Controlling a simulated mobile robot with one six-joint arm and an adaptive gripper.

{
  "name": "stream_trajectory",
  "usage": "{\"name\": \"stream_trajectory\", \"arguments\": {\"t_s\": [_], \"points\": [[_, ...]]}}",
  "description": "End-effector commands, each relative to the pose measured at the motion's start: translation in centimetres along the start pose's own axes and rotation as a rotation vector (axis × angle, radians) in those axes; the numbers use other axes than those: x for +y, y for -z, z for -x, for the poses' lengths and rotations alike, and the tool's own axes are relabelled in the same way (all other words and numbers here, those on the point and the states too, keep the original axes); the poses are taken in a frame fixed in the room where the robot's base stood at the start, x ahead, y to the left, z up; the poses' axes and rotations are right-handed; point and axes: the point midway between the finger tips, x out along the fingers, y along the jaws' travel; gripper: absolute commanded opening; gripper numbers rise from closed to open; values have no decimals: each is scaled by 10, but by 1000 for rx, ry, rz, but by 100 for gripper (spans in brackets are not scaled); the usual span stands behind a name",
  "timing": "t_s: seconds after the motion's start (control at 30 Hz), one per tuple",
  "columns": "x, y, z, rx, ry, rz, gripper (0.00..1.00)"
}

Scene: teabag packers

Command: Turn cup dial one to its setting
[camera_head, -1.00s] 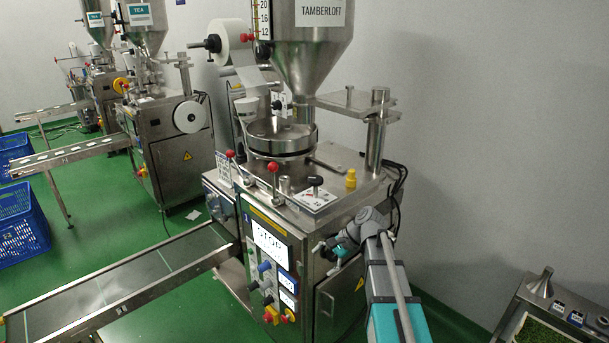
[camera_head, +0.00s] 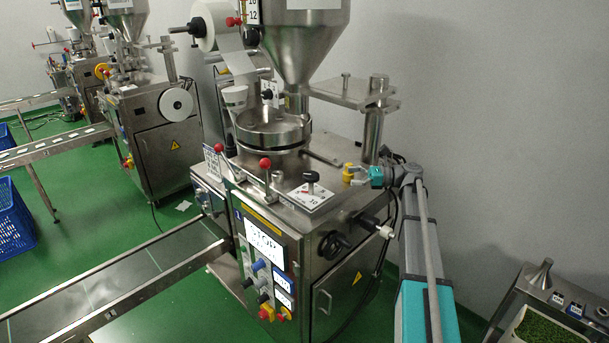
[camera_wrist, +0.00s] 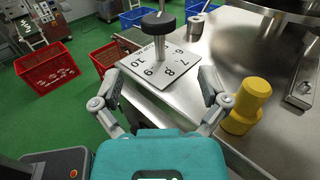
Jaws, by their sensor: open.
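The dial is a black round knob (camera_head: 311,177) on an upright metal stem over a square white number plate (camera_head: 310,197), on the steel top of the nearest machine. In the wrist view the black knob (camera_wrist: 158,21) stands beyond the fingers, with numbers 6 to 10 readable on the plate (camera_wrist: 160,68). Its pointer setting cannot be read. My gripper (camera_head: 352,172) is open and empty above the machine top, right of the dial. In the wrist view the gripper (camera_wrist: 162,80) has its fingers spread toward the dial, apart from the knob.
A yellow capped post (camera_wrist: 246,104) stands close by the right finger. A round steel turntable (camera_head: 272,130) and red-balled levers (camera_head: 265,163) are near the dial. A STOP panel (camera_head: 264,243) and a black handwheel (camera_head: 334,244) are below. Red crates (camera_wrist: 48,77) stand on the green floor.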

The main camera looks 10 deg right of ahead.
Motion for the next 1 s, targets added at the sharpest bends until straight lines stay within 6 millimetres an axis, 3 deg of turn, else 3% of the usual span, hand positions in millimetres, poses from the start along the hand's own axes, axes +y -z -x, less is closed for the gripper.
{"name": "stream_trajectory", "arguments": {"t_s": [0.47,1.0], "points": [[1,0,-27,2,-22,2,94],[3,1,-102,3,-25,3,94]]}}
